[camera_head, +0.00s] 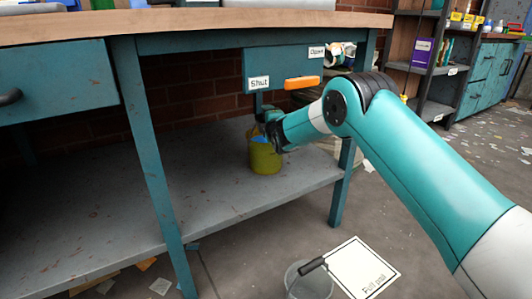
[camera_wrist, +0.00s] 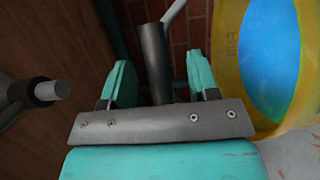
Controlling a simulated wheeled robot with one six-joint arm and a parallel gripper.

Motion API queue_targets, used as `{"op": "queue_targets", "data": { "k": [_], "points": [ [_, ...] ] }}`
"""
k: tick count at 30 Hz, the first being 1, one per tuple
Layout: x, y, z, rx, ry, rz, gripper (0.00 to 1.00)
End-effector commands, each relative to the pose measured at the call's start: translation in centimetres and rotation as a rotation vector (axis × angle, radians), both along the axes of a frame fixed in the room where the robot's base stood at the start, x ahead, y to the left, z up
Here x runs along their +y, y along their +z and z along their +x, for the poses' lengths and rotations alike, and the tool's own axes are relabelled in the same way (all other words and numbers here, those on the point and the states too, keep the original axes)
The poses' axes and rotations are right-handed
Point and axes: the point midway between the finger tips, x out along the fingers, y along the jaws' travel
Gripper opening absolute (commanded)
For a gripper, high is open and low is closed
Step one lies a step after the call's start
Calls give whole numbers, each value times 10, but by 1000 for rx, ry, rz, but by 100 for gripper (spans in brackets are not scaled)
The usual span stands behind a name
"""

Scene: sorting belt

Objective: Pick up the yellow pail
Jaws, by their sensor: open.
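The yellow pail (camera_head: 265,160) stands upright on the grey lower shelf of the teal workbench, with blue contents inside. In the wrist view, part of the pail (camera_wrist: 237,60) and its blue contents (camera_wrist: 271,55) fill the right side. My gripper (camera_head: 272,130) is at the pail's top, partly hiding its rim. In the wrist view, my gripper (camera_wrist: 162,82) is open. A dark cylindrical grip (camera_wrist: 153,45) with a light rod at its top lies between the two teal fingers; it looks like the pail's handle. I cannot tell whether the fingers touch it.
The workbench top (camera_head: 200,25) and teal legs (camera_head: 155,160) frame the shelf (camera_head: 110,220). An orange handle (camera_head: 302,82) and a "Shut" label (camera_head: 259,84) are above the pail. A grey bucket (camera_head: 312,285) and a white mat (camera_head: 363,268) are on the floor in front.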

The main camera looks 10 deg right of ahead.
Motion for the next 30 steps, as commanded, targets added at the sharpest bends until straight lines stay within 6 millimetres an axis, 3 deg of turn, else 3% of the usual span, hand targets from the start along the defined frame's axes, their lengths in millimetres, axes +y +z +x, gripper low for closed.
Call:
{"op": "queue_targets", "data": {
  "k": [11,18,30],
  "points": [
    [1,2,8,-1,1,1,53],
    [1,2,8,-1,1,1,0],
    [1,1,8,-1,1,1,0]
  ]
}}
